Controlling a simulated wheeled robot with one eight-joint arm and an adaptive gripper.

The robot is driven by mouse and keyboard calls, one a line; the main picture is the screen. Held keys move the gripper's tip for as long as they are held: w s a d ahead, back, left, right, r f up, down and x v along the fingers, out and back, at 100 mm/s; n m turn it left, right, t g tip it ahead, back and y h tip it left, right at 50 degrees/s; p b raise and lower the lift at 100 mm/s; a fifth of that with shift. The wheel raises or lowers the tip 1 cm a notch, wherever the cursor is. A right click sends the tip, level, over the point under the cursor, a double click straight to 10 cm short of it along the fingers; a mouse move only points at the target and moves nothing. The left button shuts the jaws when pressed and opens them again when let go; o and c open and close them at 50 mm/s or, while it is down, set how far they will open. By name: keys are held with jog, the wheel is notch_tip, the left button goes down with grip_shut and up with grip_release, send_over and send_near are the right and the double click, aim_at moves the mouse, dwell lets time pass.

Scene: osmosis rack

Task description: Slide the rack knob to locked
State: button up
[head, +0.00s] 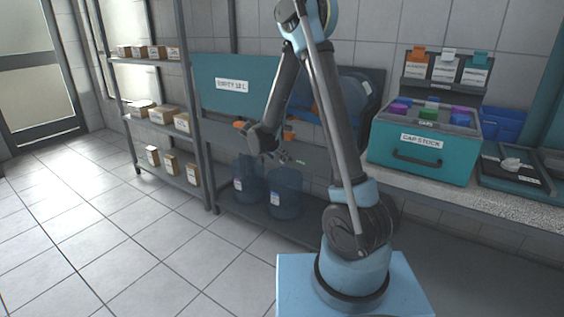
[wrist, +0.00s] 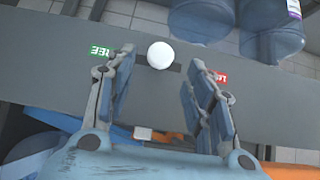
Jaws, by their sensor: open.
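The white round knob (wrist: 160,55) sits at a dark slot in a grey rail (wrist: 60,90) in the wrist view. A green label (wrist: 101,51) is left of the slot and a red label (wrist: 219,77) is right of it; their lettering is too small to read surely. My gripper (wrist: 161,58) is open, with one finger on each side of the knob in the picture. I see no contact, and cannot tell how far the fingertips reach past it. In the head view my gripper (head: 278,158) is at the rack's front rail, and the knob is not clearly visible there.
Blue water bottles (head: 285,192) stand on the rack's lower shelf, below the rail. A shelf unit with small boxes (head: 160,115) is at left. A teal cap-stock box (head: 420,150) stands on the counter at right. The floor at front left is clear.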

jog(key=shift+x, duration=2.8)
jog(key=shift+c, duration=0.4)
grip_shut()
jog(key=shift+w, duration=0.1)
